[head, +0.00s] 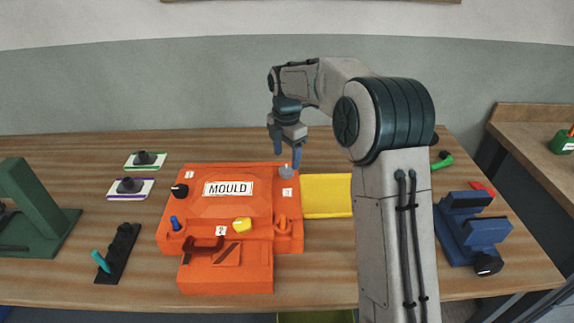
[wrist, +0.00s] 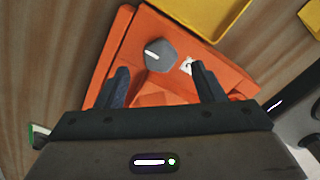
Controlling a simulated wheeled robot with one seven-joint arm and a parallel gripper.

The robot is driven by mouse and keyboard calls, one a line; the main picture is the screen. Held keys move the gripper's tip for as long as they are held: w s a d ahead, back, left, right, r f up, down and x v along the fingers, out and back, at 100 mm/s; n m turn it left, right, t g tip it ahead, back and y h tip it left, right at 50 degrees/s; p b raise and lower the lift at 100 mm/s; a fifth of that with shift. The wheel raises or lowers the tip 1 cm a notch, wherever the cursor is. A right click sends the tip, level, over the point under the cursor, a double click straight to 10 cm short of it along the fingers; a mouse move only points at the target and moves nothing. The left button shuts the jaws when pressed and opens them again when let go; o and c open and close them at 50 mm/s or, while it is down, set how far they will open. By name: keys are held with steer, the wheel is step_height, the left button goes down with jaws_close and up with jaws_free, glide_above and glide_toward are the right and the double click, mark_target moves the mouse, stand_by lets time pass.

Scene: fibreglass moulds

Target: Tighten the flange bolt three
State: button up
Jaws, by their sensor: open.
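The orange mould (head: 212,255) with its MOULD plate lies on the wooden bench. A grey hex-headed bolt (head: 287,171) sits at its back right corner, beside a small white number tag (head: 288,192) that appears to read 3. In the wrist view, the grey bolt (wrist: 160,54) has a white line on its head, and the tag (wrist: 187,66) is to its right. My gripper (head: 287,163) is open and empty, fingers pointing down, just above the grey bolt. In the wrist view, the bolt lies beyond and between my fingertips (wrist: 162,76). No contact shows.
Also on the mould are a black knob (head: 180,190), a blue peg (head: 174,222), a yellow knob (head: 242,225) and an orange lever (head: 282,222). A yellow tray (head: 326,195) adjoins the mould's right side. A blue vise-like block (head: 470,232) stands further right.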

mark_target(287, 169)
steer(key=shift+f, duration=2.15)
steer(key=c, duration=1)
steer(key=shift+o, duration=0.2)
